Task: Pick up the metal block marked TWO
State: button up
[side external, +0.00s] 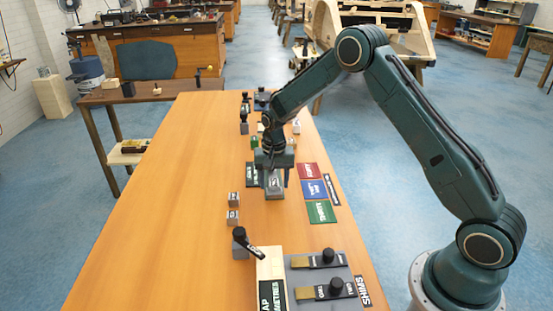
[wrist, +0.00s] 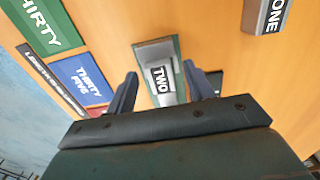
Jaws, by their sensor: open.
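The metal block marked TWO (wrist: 158,58) is grey, with a black and white label, and lies in the middle of the wrist view. My gripper (wrist: 159,70) is open, with one dark finger on each side of this block. The fingers look apart from the block; I cannot tell how high they are above the table. In the side external view my gripper (side external: 274,190) points down over the table, around a small grey block whose label I cannot read there.
A block marked ONE (wrist: 264,16) is at the top right. Two small grey blocks (side external: 233,199) (side external: 232,217) stand left of my gripper. Red, blue (side external: 313,190) and green (side external: 321,212) cards lie right. A shim tray (side external: 300,275) is at the front. The table's left side is clear.

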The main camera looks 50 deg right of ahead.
aim_at(274, 184)
grip_shut()
dwell(0.3)
jog(key=shift+r, duration=0.1)
notch_tip(274, 184, up, 20)
dwell(0.8)
dwell(0.4)
